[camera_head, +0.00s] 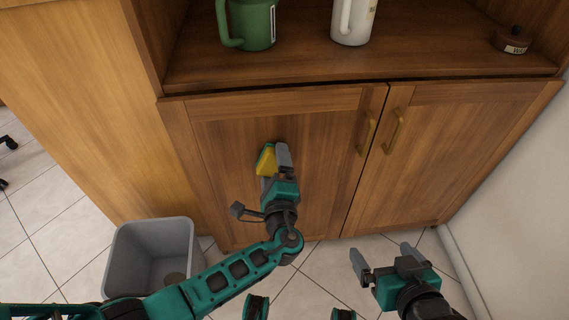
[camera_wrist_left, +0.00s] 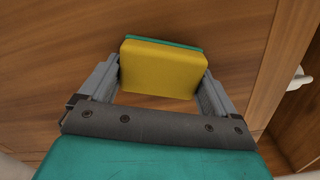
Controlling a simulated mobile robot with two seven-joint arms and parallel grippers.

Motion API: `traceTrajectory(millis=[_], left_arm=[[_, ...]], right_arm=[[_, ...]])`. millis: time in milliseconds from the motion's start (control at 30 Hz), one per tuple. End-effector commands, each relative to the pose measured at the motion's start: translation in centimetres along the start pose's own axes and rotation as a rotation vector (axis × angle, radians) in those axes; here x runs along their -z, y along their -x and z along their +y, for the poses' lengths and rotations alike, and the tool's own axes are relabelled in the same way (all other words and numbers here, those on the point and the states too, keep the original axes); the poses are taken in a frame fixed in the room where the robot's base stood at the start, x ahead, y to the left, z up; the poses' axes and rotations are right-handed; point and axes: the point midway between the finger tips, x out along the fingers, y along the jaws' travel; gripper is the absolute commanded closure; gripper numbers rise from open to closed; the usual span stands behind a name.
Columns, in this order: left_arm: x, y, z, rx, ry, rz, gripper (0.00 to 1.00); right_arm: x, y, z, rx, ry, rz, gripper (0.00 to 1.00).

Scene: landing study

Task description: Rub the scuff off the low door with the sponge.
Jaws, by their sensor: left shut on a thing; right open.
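My left gripper (camera_head: 273,165) is shut on a yellow sponge (camera_head: 265,161) with a green layer on its far side. The left wrist view shows the sponge (camera_wrist_left: 161,69) between both fingers, close to the wood. The sponge is at the left low door (camera_head: 325,165) of the wooden cabinet; I cannot tell whether it touches. No scuff shows on the visible part of the door; the sponge and arm hide some of it. My right gripper (camera_head: 381,262) is open and empty, low in front of the right door (camera_head: 450,145).
Brass handles (camera_head: 367,134) sit near the seam between the doors. A green pitcher (camera_head: 250,24), a white container (camera_head: 353,20) and a small brown labelled pot (camera_head: 512,41) stand on the shelf above. A grey bin (camera_head: 116,259) stands on the tiled floor at lower left. A white wall bounds the right.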

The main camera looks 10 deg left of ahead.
Motion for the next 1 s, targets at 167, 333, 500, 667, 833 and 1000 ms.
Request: traceTrajectory(millis=[167, 333, 500, 667, 833, 1000], left_arm=[[-0.5, 0.0, 0.2, 0.000, 0.000, 0.000, 0.43], [-1.6, -0.2, 0.6, 0.000, -0.001, 0.000, 0.43], [-3.1, -0.3, 1.2, 0.000, -0.002, -0.002, 0.43], [-3.7, -0.5, 1.5, 0.000, 0.000, -0.004, 0.43], [-3.8, -0.6, 1.5, 0.001, -0.001, -0.008, 0.43], [-3.9, 0.1, 1.4, 0.001, -0.002, -0.008, 0.43]], right_arm=[[0.1, 0.1, 0.0, 0.000, 0.000, 0.000, 0.00], [0.3, 0.2, 0.0, 0.000, 0.000, 0.000, 0.00], [0.5, 0.3, 0.0, 0.000, 0.000, -0.001, 0.00], [0.5, 0.3, 0.0, 0.000, 0.000, -0.001, 0.00], [0.5, 0.3, 0.0, 0.000, 0.000, -0.001, 0.00], [0.6, 0.5, 0.0, 0.000, 0.000, -0.001, 0.00]])
